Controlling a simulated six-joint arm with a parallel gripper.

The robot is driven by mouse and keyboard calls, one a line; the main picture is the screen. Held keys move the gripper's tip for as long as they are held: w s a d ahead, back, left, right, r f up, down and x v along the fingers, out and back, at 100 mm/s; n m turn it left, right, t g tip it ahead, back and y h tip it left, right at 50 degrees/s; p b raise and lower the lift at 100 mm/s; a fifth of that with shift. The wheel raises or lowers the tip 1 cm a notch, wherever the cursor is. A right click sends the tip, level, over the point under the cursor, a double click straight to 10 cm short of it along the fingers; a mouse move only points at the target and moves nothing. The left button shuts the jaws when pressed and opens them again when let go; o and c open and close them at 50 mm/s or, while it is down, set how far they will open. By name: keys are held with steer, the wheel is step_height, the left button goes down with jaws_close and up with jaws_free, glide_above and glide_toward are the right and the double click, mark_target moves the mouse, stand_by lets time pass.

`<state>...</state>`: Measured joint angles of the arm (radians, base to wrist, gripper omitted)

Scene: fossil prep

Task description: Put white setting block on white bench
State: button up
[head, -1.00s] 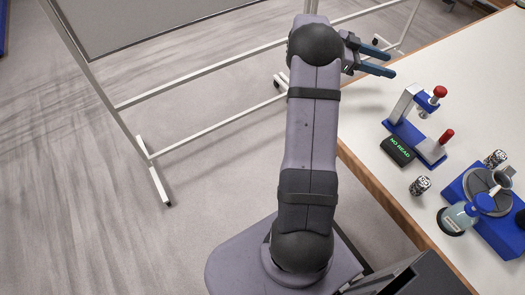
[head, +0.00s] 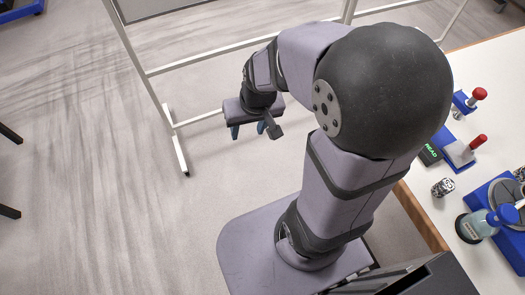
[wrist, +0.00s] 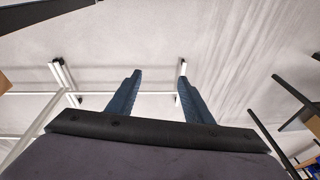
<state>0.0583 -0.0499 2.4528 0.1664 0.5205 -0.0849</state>
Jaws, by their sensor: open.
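The white bench (head: 459,205) stands at the right of the head view, with a pale top and a wooden edge. I cannot make out a white setting block in either current view. My gripper (head: 249,130) hangs over the bare floor left of the bench, well apart from it. In the wrist view my gripper (wrist: 160,76) shows two blue fingers spread apart, with nothing between them. My upper arm hides part of the bench.
On the bench are a blue stand with red knobs (head: 461,152), a small black-and-white patterned piece (head: 442,187), a labelled jar (head: 473,227) and a blue fixture (head: 512,246). A white-framed board stand (head: 174,137) is behind my gripper. Open floor lies left.

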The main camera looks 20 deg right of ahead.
steer(key=s+f+n+g, duration=0.1)
steer(key=s+g, duration=0.1)
steer(key=s, duration=0.6)
steer(key=shift+s+d+g+h, duration=0.15)
steer(key=shift+s+g+h, duration=0.15)
steer(key=shift+s+h, duration=0.1)
steer(key=shift+f, duration=0.1)
step_height(320, 180, up, 9)
steer(key=p, duration=0.9)
steer(key=shift+w+f, duration=0.1)
